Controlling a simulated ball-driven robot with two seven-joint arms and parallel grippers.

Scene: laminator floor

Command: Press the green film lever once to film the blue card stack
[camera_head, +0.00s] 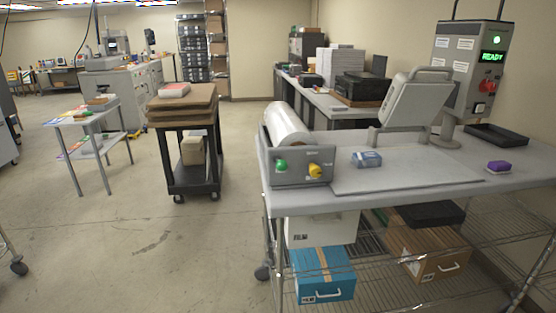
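The green film lever (281,165) shows as a small green knob on the left of a grey panel (300,180) at the near left end of the laminator table (400,199). A yellow knob (315,171) sits to its right on the same panel. The blue card stack (366,159) is a small pale-blue block on the table, to the right of the panel and apart from it. A clear film roll (288,126) lies behind the panel. Neither of my grippers is in view.
A raised grey press head (412,98) and a control post with a lit READY display (494,57) stand at the back. A purple block (499,167) and black tray (497,136) are to the right. A black cart (192,184) stands left, with open floor before it.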

